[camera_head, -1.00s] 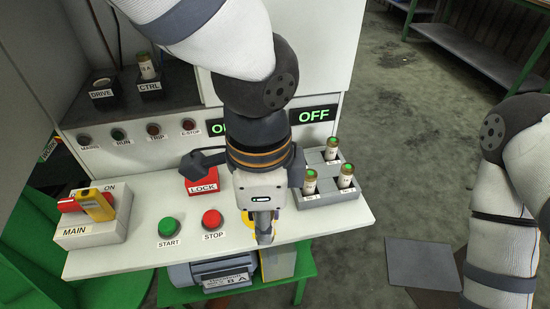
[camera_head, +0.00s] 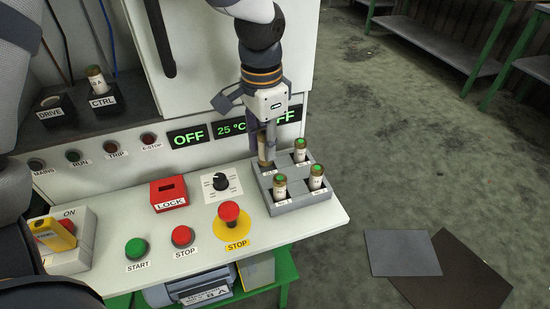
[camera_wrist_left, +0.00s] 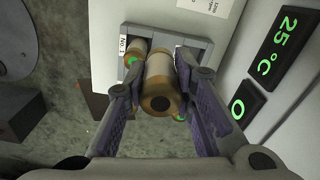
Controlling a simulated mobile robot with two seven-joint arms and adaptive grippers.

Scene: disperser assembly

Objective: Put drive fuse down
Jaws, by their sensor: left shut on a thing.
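The drive fuse (camera_head: 264,152) is a tan cylinder held upright between the fingers of my left gripper (camera_head: 264,140). It is over the rear left compartment of the grey fuse tray (camera_head: 306,203); I cannot tell whether its lower end rests in it. In the left wrist view the fuse (camera_wrist_left: 160,85) stands between both fingers, its brown end facing the camera, with the tray (camera_wrist_left: 197,51) behind it. The other compartments hold fuses with green tops: rear right (camera_head: 300,154), front left (camera_head: 280,190) and front right (camera_head: 316,180). My right gripper is out of view.
The DRIVE holder (camera_head: 53,112) at the back left is empty, and the CTRL holder (camera_head: 101,101) has a fuse. A red LOCK box (camera_head: 168,193), a black rotary knob (camera_head: 220,181) and a red STOP button (camera_head: 229,212) stand left of the tray. The panel front is close behind.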

